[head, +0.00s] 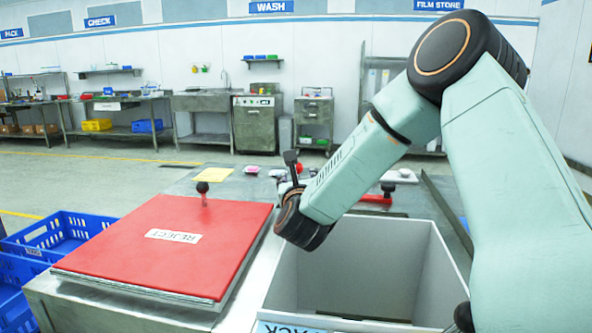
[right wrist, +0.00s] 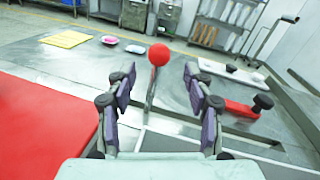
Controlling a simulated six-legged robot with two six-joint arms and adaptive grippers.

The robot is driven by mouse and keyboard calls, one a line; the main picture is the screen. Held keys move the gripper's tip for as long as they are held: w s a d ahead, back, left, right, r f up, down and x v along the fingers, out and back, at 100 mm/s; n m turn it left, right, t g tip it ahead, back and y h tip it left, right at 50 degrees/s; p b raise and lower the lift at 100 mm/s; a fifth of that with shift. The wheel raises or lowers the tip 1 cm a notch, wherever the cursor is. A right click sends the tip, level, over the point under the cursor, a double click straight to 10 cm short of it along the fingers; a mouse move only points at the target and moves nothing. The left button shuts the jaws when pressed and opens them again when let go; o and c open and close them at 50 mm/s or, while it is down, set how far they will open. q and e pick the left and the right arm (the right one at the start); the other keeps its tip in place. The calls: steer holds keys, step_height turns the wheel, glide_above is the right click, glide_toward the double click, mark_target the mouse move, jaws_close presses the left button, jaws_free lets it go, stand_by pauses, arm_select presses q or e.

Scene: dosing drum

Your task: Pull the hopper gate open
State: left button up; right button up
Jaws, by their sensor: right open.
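A red ball knob on a thin lever (right wrist: 159,54) stands up from the grey table in the right wrist view. I cannot tell for sure whether it is the hopper gate's handle. My right gripper (right wrist: 158,76) is open, and the knob shows between its two fingers, apparently beyond the tips and touching neither. In the head view my right gripper (head: 293,166) is mostly hidden behind its own wrist, near the table's middle. A red piece with a black knob (right wrist: 246,106) lies to the right; it also shows in the head view (head: 377,197). My left gripper is out of view.
A red panel marked REJECT (head: 165,245) with a knob lies left of a deep, open white bin (head: 430,260). Blue crates (head: 62,234) stand at far left. A yellow sheet (head: 213,174) and small dishes lie at the table's back. Benches line the far wall.

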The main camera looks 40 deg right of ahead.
mark_target(298, 171)
steer(key=x, duration=0.6)
steer(key=shift+f, duration=0.15)
steer(key=shift+w+b, duration=0.25)
steer(key=shift+b, duration=0.05)
steer(key=shift+d, duration=0.2)
jaws_close()
